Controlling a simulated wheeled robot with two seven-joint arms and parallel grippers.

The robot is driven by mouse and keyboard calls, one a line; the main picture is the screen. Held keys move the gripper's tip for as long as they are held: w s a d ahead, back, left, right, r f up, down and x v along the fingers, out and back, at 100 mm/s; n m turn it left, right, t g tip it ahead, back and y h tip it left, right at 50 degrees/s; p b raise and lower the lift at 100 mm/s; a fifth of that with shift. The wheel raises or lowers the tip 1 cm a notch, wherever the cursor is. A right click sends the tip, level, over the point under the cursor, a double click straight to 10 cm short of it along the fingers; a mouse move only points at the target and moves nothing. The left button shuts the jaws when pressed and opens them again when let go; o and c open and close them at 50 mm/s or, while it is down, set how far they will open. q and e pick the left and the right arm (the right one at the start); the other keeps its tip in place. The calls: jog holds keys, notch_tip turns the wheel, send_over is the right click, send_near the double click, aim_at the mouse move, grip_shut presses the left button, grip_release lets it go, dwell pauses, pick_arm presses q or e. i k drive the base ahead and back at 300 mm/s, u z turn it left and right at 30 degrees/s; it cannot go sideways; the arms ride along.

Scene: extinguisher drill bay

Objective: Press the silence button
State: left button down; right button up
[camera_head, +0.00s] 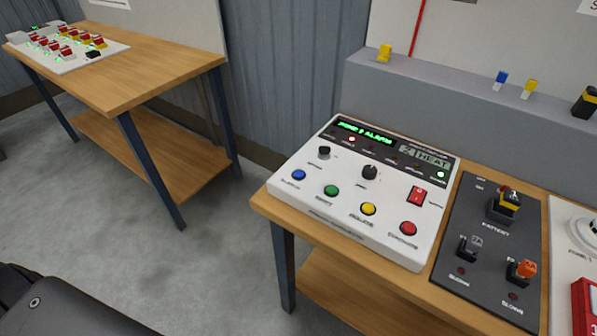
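The white alarm panel (330,215) lies on the wooden bench at the centre right. Its blue button (298,175) is at the left of the front row, above a small label that seems to read "SILENCE". Green (331,191), yellow (368,209) and red (408,229) buttons follow to its right. The green display (365,132) shows a zone alarm text, and a grey display (424,158) reads "HEAT". A red indicator and a white-green one are lit. Neither of my grippers is in view, and nothing covers the blue button.
The panel also has two black knobs and a red rocker switch (417,195). A dark fuse board (490,250) stands right of it. A grey ledge (450,95) runs behind. Another wooden bench (150,70) is at the upper left, with open floor (220,255) between.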

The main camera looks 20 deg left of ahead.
aim_at(298, 174)
jog(key=z, duration=1.75)
jog(key=k, duration=0.55)
jog(key=u, duration=0.6)
